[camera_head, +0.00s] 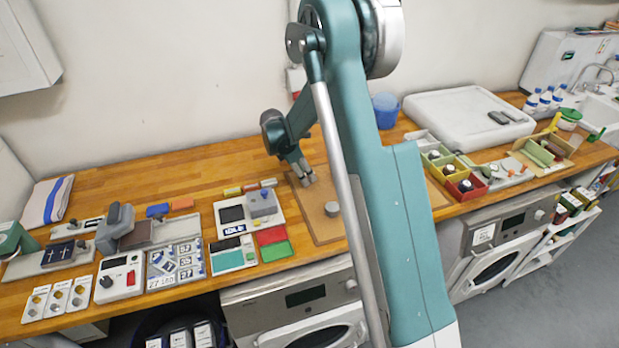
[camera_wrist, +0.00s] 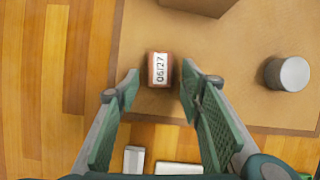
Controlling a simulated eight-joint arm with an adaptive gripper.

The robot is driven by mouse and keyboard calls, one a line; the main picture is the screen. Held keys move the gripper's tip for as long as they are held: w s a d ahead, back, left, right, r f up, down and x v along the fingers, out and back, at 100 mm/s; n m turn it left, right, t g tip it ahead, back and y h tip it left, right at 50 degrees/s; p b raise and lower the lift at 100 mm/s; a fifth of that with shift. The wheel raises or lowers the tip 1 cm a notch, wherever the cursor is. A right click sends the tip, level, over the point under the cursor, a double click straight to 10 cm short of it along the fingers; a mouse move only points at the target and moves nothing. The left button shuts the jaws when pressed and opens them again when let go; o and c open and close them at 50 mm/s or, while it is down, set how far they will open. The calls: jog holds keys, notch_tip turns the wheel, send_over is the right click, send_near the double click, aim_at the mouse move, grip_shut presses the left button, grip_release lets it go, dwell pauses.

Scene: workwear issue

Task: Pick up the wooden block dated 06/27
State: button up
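The wooden block (camera_wrist: 160,70) with a white label reading 06/27 lies on a brown board (camera_wrist: 220,75) in the wrist view. My gripper (camera_wrist: 160,80) is open, with one finger on each side of the block and a gap to each. Nothing is held between the fingers. In the head view my gripper (camera_head: 304,176) is over the left part of the brown board (camera_head: 320,222); I cannot make out the block there.
A grey cylinder (camera_wrist: 287,73) stands to the right on the board. A brown box-like object (camera_wrist: 200,5) is at the top edge. Pale blocks (camera_wrist: 134,159) lie below the board. In the head view, coloured trays (camera_head: 273,236) lie left of the board.

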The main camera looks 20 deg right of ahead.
dwell(0.4)
jog(key=c, duration=0.8)
jog(key=shift+c, duration=0.2)
jog(key=shift+r, duration=0.15)
notch_tip(320, 180, up, 10)
dwell(0.6)
